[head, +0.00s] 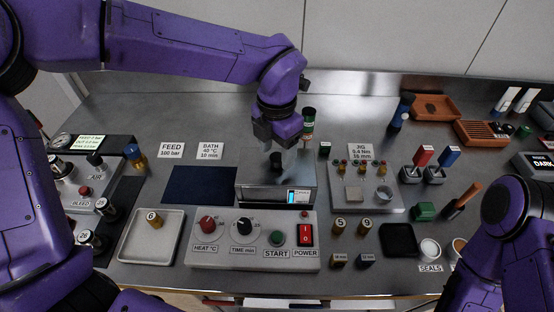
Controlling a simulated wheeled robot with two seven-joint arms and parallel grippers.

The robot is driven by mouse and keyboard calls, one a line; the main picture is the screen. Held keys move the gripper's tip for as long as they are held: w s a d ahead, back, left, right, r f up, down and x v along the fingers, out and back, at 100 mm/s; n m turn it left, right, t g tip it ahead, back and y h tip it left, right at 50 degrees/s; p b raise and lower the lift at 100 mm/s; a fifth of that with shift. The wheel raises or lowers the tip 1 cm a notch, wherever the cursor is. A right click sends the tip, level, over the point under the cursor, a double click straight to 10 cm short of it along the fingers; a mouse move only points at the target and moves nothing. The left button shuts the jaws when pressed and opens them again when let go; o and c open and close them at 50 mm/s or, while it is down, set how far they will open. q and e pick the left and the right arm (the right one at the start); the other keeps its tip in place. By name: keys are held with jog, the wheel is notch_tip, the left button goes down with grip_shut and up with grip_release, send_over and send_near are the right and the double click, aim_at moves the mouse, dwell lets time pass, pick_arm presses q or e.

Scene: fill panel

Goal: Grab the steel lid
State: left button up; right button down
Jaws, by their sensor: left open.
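The steel lid (254,173) appears to be the top of the steel bath box (262,194), with a black knob (276,160) standing up from it. My left gripper (278,153) reaches down from above, right over the lid, open, with its fingers around or close to the knob. Whether they touch it cannot be told. The gripper and wrist hide part of the lid's far side. My right arm shows at the lower right, but its gripper is not in view.
A control panel (254,262) with knobs and a red power switch stands in front of the bath. A dark blue mat (198,185) lies to its left, and a pale tray (129,239) further front left. A jig plate (390,203) stands to the right.

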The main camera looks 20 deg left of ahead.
pick_arm(q)
jog(key=shift+f, duration=0.8)
jog(key=c, duration=1)
grip_shut()
jog(key=shift+r, duration=0.1)
